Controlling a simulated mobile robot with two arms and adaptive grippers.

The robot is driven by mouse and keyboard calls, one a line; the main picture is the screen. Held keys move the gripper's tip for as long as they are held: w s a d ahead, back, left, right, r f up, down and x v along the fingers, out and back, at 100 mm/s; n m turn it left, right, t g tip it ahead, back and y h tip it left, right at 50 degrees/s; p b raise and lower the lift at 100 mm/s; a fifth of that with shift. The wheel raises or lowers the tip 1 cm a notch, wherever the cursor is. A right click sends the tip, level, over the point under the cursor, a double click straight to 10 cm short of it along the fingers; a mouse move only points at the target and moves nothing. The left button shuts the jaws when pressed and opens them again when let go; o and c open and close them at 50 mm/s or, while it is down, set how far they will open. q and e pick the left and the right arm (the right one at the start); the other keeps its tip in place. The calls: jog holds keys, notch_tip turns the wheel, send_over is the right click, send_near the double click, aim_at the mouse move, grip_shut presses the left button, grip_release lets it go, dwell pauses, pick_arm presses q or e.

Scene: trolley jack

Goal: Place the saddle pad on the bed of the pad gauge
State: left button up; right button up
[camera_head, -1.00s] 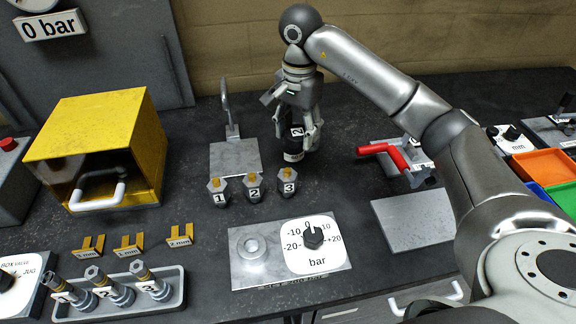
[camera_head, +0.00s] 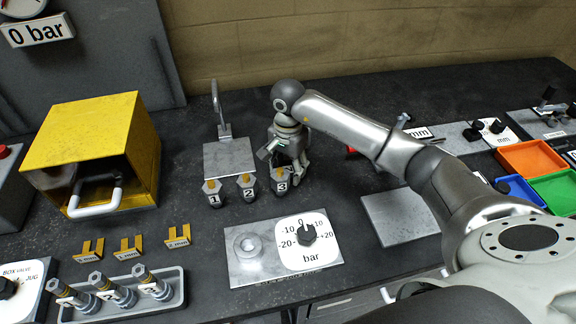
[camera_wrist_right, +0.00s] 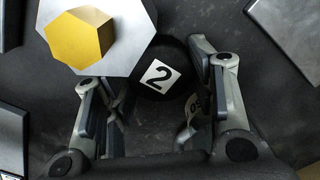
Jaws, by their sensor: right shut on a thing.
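My right gripper (camera_head: 290,170) is low over the bench, just behind and right of the hex piece labelled 3 (camera_head: 280,183). In the head view the held piece is mostly hidden by the fingers. I cannot tell whether it touches the bench. A fixture with an "mm" label (camera_head: 418,132), possibly the pad gauge, stands behind my right forearm; its bed is not clearly seen. My left gripper is not in view.
Hex pieces 1 (camera_head: 213,191) and 2 (camera_head: 247,187) stand beside piece 3. A grey plate with an upright hook (camera_head: 230,158) lies behind them, and a bar-dial plate (camera_head: 285,250) in front. A bare grey plate (camera_head: 402,216) lies right. A yellow box (camera_head: 90,150) stands left.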

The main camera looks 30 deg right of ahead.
jog(key=shift+f, duration=0.2)
jog(key=o, duration=0.7)
jog(key=shift+r, duration=0.1)
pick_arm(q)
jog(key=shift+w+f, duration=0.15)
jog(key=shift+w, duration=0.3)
pick_arm(e)
jog(key=o, duration=0.3)
jog(key=shift+o, duration=0.2)
